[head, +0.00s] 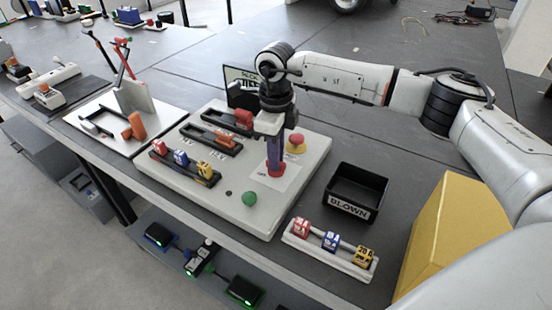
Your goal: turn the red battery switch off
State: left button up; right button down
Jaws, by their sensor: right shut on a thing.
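The red battery switch (277,170) stands on a white label plate (285,178) on the right part of the light grey panel (240,228). My right gripper (275,160) points straight down over it and is shut on its red handle. The fingers hide much of the switch, and I cannot read which way its handle points. Part of a label, which seems to read "OFF", shows at the left of the plate. My left gripper is not in view.
A red mushroom button (296,143) stands close behind the switch. A green button (249,198) is at the panel's front. Fuse holders line the panel's left. A black "BLOWN" box (355,192), a fuse rack (330,248) and a yellow block (445,235) stand to the right.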

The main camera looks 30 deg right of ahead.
jog(key=n+b, duration=0.1)
jog(key=n, duration=0.5)
jog(key=shift+n+b, duration=0.3)
jog(key=shift+b, duration=0.05)
jog(key=shift+r+n, duration=0.1)
jog(key=shift+n, duration=0.2)
jog(key=c, duration=1.8)
grip_release()
jog(key=shift+o, duration=0.2)
notch_tip(320, 180, up, 10)
jog(key=shift+b, duration=0.3)
